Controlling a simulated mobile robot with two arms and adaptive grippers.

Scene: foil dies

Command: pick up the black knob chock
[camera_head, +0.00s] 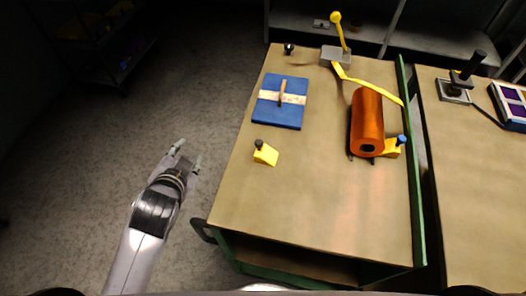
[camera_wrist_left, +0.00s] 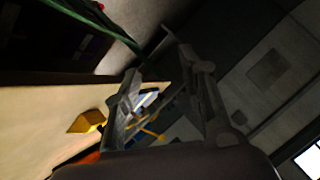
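The black knob chock (camera_head: 267,155) is a small yellow wedge with a black knob on top. It stands on the brown table near its left edge, in front of the blue pad. My left gripper (camera_head: 188,155) is to the left of it, out beyond the table's edge, with its fingers apart and nothing between them. In the left wrist view the open fingers (camera_wrist_left: 165,98) show large, and a yellow block (camera_wrist_left: 87,121) lies on the table to their left; its knob is too unclear to tell. My right gripper is in no view.
A blue pad (camera_head: 290,114) with a wooden handle lies behind the chock. An orange roll (camera_head: 368,120) stands to the right, beside another yellow chock (camera_head: 391,149) with a blue knob. A yellow-handled lever tool (camera_head: 336,55) is at the back. The table's front middle is clear.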

